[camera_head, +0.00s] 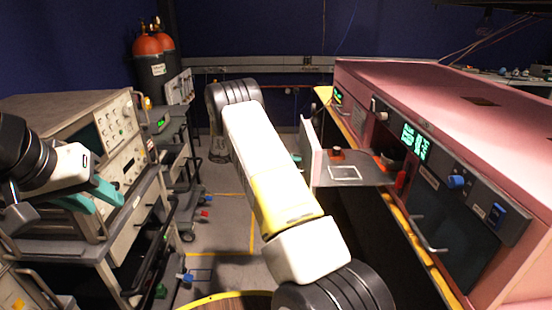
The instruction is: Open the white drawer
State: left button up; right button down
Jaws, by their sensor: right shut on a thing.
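The white drawer (311,150) stands out from the pink cabinet (440,100), its white front panel facing left and its grey tray part visible behind it. My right arm crosses the middle of the view and hides most of my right gripper. Only a bit of teal finger of my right gripper (296,157) shows at the drawer front. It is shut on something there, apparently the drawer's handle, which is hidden. My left gripper (107,202) is at the left, its teal fingers apart and empty, in front of the grey instrument rack.
A small dark item with an orange top (337,153) is at the drawer. An instrument rack (120,135) stands at the left, with gas cylinders (150,58) behind. A dark door with a handle (430,235) is on the cabinet's near side. Grey floor lies between.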

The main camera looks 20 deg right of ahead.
jog(key=c, duration=1.5)
grip_release()
jog(key=v, duration=0.7)
jog(key=shift+a, duration=0.4)
jog(key=shift+w, duration=0.1)
